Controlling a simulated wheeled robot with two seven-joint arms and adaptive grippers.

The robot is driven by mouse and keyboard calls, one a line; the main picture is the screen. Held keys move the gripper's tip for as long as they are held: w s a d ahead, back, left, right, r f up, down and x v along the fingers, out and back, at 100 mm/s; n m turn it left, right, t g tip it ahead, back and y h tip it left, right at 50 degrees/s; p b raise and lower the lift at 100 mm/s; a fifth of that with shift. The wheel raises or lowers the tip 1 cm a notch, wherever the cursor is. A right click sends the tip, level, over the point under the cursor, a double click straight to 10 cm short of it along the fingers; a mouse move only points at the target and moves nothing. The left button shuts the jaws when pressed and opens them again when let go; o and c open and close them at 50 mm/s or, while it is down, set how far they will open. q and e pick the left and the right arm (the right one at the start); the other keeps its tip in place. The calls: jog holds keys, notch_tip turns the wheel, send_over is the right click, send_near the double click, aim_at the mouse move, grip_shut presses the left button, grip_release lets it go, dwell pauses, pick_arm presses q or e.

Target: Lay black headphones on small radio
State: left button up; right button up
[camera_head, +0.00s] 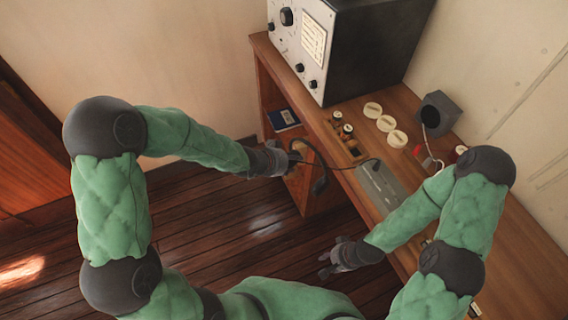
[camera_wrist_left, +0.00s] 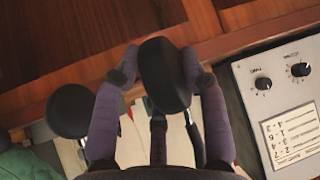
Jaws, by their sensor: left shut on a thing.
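My left gripper (camera_head: 291,160) is shut on the black headphones (camera_head: 320,186), holding them in the air by the front edge of the desk. In the left wrist view, one ear cup (camera_wrist_left: 165,75) is between my fingers and the other ear cup (camera_wrist_left: 70,110) hangs to the left. A radio set (camera_head: 370,50) with a pale front, knobs and a dark case stands at the desk's far end, apart from the headphones. Its front (camera_wrist_left: 285,105) also shows in the left wrist view. My right gripper (camera_head: 328,264) is open and empty, low beside the desk.
The wooden desk (camera_head: 505,222) carries several pale round dials (camera_head: 385,123), a grey panel (camera_head: 382,188) and a small dark grey box (camera_head: 440,112) near the wall. A blue booklet (camera_head: 283,120) lies on a shelf under the desk. The floor to the left is clear.

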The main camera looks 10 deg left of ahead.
pick_arm(q)
jog(key=w+d+r+m+g+h, duration=0.2)
jog(key=w+d+m+g, duration=0.1)
jog(key=d+m, duration=0.2)
jog(key=shift+w+d+r+h, duration=0.2)
jog(key=shift+w+d+h, duration=0.15)
jog(key=shift+d, duration=0.55)
